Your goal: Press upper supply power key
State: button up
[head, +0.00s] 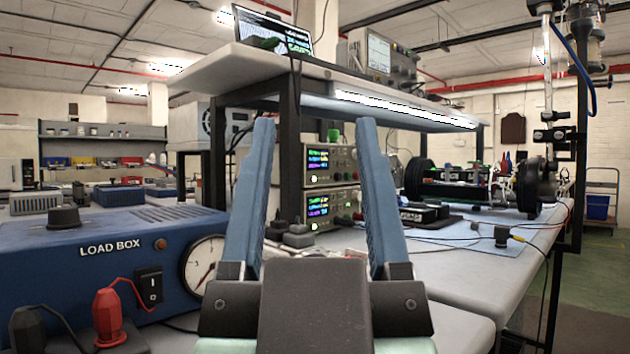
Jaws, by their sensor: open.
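Two stacked power supplies stand on the bench below the shelf, seen between my fingers. The upper supply (342,162) has a lit display with green and blue digits, and a small bright green spot at the lower left of its front; I cannot tell if this spot is its power key. The lower supply (345,206) has a similar lit display and green spot. My gripper (314,124) is open and empty, its two blue fingers pointing forward on either side of the supplies and apart from them. The left finger hides what lies behind it.
A blue load box (105,250) with a switch, red and black plugs and a gauge (203,262) is close at left. Small dark objects (298,238) sit before the supplies. The shelf (245,65) overhangs them. Cables cross the bench (440,265) at right.

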jog(key=shift+c, duration=0.3)
grip_shut()
dwell(1.3)
